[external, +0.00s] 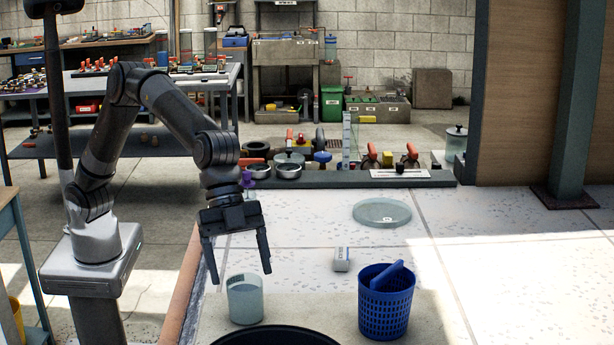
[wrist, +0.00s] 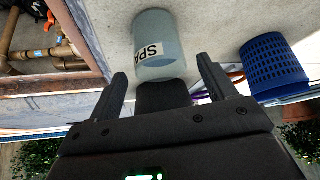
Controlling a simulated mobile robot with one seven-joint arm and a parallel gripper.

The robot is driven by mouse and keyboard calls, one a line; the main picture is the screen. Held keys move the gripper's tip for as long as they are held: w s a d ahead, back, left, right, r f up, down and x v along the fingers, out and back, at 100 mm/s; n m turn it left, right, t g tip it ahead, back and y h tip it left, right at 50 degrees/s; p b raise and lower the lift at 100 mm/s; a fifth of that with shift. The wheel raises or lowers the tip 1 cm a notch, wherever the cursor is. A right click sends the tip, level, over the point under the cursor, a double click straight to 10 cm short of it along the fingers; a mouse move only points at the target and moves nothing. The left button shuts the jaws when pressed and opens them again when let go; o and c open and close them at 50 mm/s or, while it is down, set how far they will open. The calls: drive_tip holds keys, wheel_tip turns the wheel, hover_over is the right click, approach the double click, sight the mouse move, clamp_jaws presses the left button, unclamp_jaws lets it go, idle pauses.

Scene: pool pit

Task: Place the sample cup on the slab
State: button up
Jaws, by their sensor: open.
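The sample cup (external: 245,298) is a pale grey-green, translucent cup with a label, standing upright at the front left of the light surface. In the wrist view the cup (wrist: 155,40) shows black lettering "SPA" on its white label, just beyond my fingertips. My gripper (external: 240,274) points down with its two fingers spread and empty, over or close to the cup; the exact gap is unclear. It also shows in the wrist view (wrist: 163,72). The white speckled slab (external: 300,222) appears to be the large jointed surface behind the cup and to its right.
A blue perforated basket (external: 385,312) stands right of the cup. A small white block (external: 341,260) and a round glassy disc (external: 382,212) lie farther back. A dark round rim (external: 275,337) is at the front edge. Clear room lies at middle and right.

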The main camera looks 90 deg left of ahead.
drive_tip(key=s+a+r+n+t+y, duration=0.1)
drive_tip(key=s+a+r+n, duration=0.15)
drive_tip(key=a, duration=0.85)
drive_tip(key=s+a+r+n+t+y, duration=0.1)
drive_tip(key=s+a+r+n+y, duration=0.15)
drive_tip(key=a, duration=0.95)
drive_tip(key=s+a+r+n+t+y, duration=0.1)
drive_tip(key=s+a+r, duration=0.15)
drive_tip(key=a, duration=0.85)
drive_tip(key=s+a+f+n+y, duration=0.1)
drive_tip(key=s+a+f+n, duration=0.2)
drive_tip(key=s+a, duration=0.5)
drive_tip(key=s+a+f+n, duration=0.4)
drive_tip(key=s+a, duration=0.5)
drive_tip(key=a, duration=0.3)
drive_tip(key=shift+a+f+n+y, duration=0.2)
drive_tip(key=shift+a+n+y, duration=0.1)
drive_tip(key=shift+y, duration=0.05)
